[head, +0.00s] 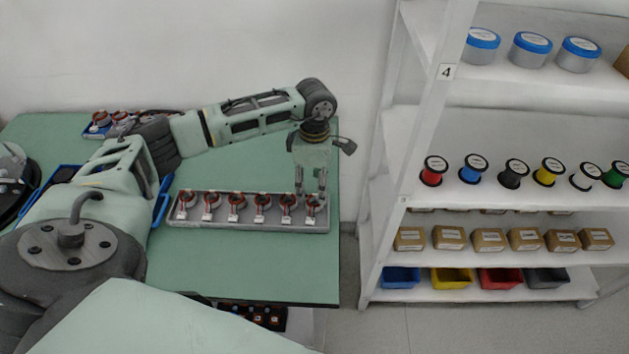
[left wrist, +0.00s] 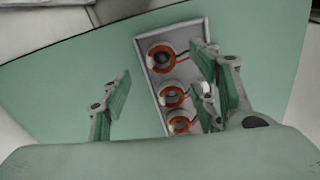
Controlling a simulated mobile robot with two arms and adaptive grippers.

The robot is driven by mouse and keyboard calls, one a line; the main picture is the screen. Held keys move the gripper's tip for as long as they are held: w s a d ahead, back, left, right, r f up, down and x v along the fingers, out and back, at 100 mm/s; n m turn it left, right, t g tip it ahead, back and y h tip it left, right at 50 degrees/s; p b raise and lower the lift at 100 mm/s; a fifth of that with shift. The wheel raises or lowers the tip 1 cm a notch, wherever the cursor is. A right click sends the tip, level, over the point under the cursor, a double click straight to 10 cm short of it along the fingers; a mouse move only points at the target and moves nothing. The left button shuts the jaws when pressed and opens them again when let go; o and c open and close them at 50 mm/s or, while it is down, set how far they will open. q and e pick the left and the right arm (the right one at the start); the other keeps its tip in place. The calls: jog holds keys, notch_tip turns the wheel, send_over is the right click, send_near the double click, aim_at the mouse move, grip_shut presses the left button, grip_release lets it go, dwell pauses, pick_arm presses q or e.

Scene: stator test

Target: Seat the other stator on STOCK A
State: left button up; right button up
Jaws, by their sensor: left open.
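A long grey tray (head: 250,227) lies on the green table with several stators in a row, copper-red rings with white parts, such as the leftmost stator (head: 187,199) and the rightmost stator (head: 312,203). My left gripper (head: 311,192) points down over the tray's right end, open, its fingers close to the rightmost stator. In the left wrist view the open fingers (left wrist: 168,92) stand wide apart, with the tray's end and a stator (left wrist: 162,57) beyond them; nothing is gripped. The right finger hides part of the tray. No STOCK A label is readable. My right gripper is not in view.
A blue bin (head: 92,131) with more stators stands at the table's back left, partly behind my arm. Another blue container (head: 62,173) is mostly hidden. A white shelf rack (head: 385,190) with spools, boxes and jars stands to the right. The table's front right is clear.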

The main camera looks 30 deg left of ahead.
pick_arm(q)
jog(key=shift+o, duration=0.6)
jog(key=shift+r, duration=0.15)
notch_tip(320, 180, up, 12)
dwell(0.8)
